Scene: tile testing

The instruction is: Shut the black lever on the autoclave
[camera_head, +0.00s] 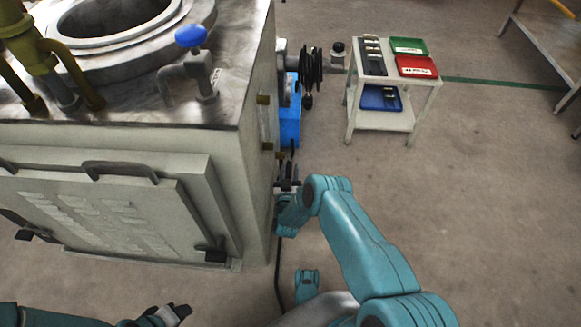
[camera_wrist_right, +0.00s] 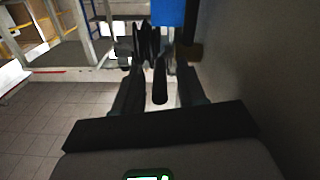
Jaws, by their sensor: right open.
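The autoclave (camera_head: 200,140) is a large grey metal box at the left of the head view, with a round opening on top. In the right wrist view a black lever-like bar with a rounded end (camera_wrist_right: 160,86) shows in the gap between the fingers; I cannot tell whether they touch it. My right gripper (camera_head: 288,185) is open, close beside the autoclave's right side. Its two dark fingers (camera_wrist_right: 158,98) point ahead in the wrist view. My left gripper (camera_head: 170,313) is low in the head view, in front of the autoclave; its opening is unclear.
A black ribbed coil (camera_head: 313,68) and a blue box (camera_head: 289,118) are by the autoclave's far right side. A white trolley (camera_head: 386,118) with red and green trays stands behind. A blue-topped valve (camera_head: 191,36) stands on the autoclave.

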